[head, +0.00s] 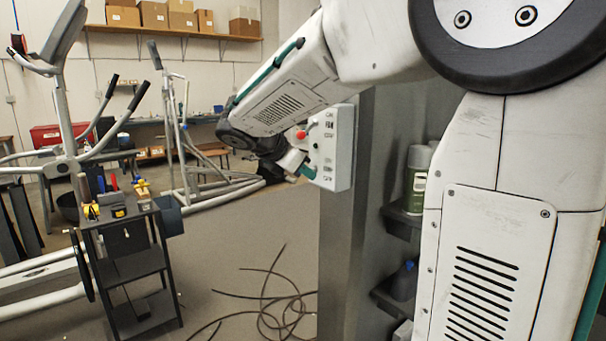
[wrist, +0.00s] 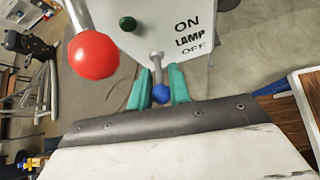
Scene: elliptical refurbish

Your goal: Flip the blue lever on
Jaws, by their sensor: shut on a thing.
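The blue lever (wrist: 160,94) is a metal rod with a blue ball tip, in the lower middle of the wrist view. It sticks out of a white control panel (wrist: 222,22), which also shows in the head view (head: 340,140) on a grey post. Beside the lever, the panel reads ON at the top, LAMP in the middle and OFF below. My gripper (wrist: 159,82) has teal fingers on both sides of the lever, shut on it close to the ball. In the head view my gripper (head: 305,171) is at the panel's lower left, and the lever is hidden.
Grey shelves (head: 405,222) with bottles are right of the post. A black tool cart (head: 135,265) and loose cable (head: 270,300) are on the floor.

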